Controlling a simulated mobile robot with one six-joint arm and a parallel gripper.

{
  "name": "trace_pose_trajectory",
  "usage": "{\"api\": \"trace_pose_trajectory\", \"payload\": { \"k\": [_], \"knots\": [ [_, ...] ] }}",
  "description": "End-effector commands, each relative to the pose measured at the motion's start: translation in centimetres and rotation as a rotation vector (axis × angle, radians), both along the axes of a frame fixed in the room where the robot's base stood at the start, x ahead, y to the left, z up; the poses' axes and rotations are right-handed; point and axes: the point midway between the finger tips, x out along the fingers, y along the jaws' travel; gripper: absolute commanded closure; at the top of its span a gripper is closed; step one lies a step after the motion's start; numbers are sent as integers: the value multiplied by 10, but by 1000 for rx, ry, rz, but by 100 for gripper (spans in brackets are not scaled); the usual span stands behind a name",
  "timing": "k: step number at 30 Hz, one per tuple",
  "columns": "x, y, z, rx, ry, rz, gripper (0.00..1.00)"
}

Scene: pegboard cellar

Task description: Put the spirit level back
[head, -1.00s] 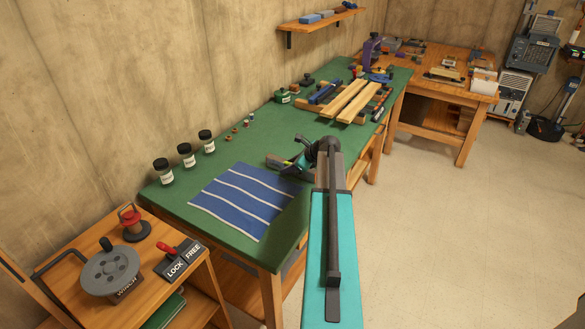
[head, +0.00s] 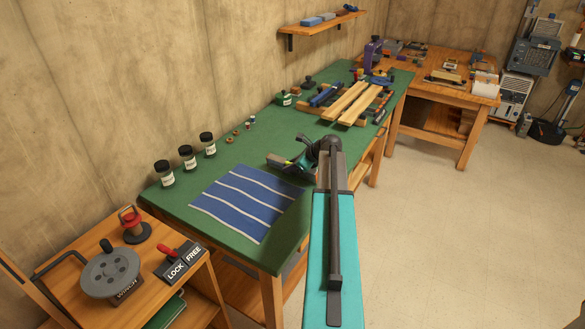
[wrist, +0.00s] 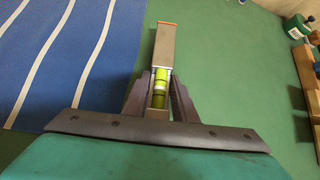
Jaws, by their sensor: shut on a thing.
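The spirit level (wrist: 164,46) is a slim greyish-tan bar with an orange-brown end and a lime-green vial. In the wrist view it lies between the two dark fingers of my gripper (wrist: 161,76), which is shut on it. The bar points away from the wrist, and its near end is hidden by the gripper. In the head view my gripper (head: 284,162) is over the green bench top (head: 272,133), just right of the blue striped cloth (head: 245,201).
Three dark-lidded jars (head: 188,158) stand along the wall side. Wooden planks (head: 352,103) and tools lie at the bench's far end. A green bottle (head: 284,99) stands near them. A winch (head: 110,274) is on the front-left cart. Green surface beyond my gripper is clear.

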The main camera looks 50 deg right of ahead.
Motion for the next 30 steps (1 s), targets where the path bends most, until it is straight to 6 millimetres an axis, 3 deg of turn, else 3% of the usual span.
{"api": "trace_pose_trajectory", "payload": {
  "k": [8, 30],
  "knots": [
    [-1, 2, 24, -1, -2, 0, 100],
    [-74, 60, 31, 1, -1, 1, 100]
  ]
}}
